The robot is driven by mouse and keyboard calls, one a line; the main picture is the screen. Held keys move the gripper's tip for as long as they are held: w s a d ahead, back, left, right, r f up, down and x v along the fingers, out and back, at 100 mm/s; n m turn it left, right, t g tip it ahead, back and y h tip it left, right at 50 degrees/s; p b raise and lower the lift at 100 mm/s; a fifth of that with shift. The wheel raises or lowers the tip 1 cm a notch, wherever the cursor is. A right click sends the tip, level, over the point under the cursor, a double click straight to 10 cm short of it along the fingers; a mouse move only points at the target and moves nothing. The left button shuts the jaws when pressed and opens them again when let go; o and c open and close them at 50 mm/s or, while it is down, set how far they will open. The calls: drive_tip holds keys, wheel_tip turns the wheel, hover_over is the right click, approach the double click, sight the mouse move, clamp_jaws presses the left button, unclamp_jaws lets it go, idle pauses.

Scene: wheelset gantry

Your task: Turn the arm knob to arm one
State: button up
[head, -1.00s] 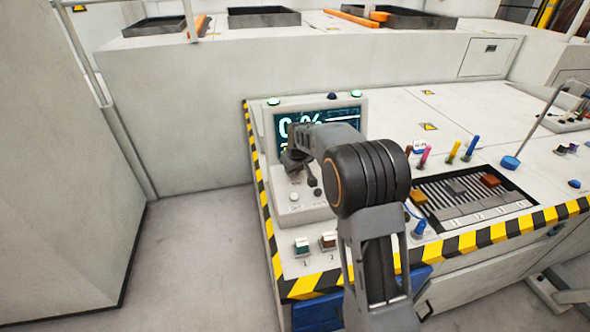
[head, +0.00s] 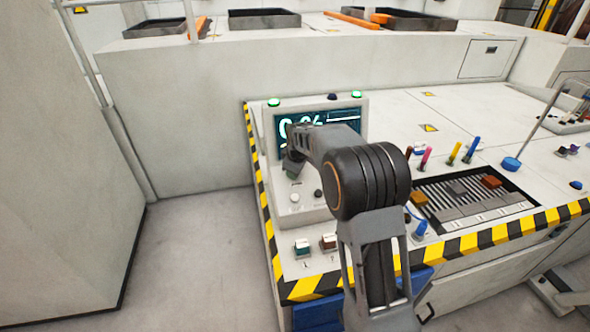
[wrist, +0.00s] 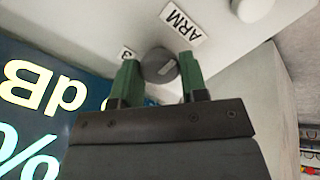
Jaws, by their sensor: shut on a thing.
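The arm knob (wrist: 157,66) is a dark grey round knob with a light pointer mark, on the pale panel in the wrist view. The ARM label (wrist: 183,27) is beside it, and a small label with a 3 (wrist: 127,54) is on its other side. My gripper (wrist: 159,61) has its two green fingers on either side of the knob, shut on it. Any other position labels are hidden or out of view. In the head view my own arm covers most of the fingers and the knob.
The console display (head: 290,130) is lit behind my wrist, with green lamps above it. A white button (head: 295,197) and a grey one (head: 318,194) are on the panel's front. Two numbered switches (head: 303,248) are nearer. Coloured pegs (head: 453,152) stand to the right.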

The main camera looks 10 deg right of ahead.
idle(0.3)
drive_tip(key=o, duration=0.9)
drive_tip(key=v, duration=1.4)
drive_tip(key=shift+f, duration=0.1)
drive_tip(key=shift+s+a+f+m+g+p, duration=0.15)
drive_tip(key=shift+s+f+m+p, duration=1)
drive_tip(key=shift+s, duration=3.3)
drive_tip(key=shift+s+r+m+g+p, duration=0.1)
drive_tip(key=shift+s+m+p, duration=0.2)
drive_tip(key=shift+s+m, duration=3.05)
drive_tip(key=shift+s+a+f+m+g+p, duration=0.15)
drive_tip(key=shift+s+f+m+p, duration=0.5)
drive_tip(key=shift+s, duration=4.95)
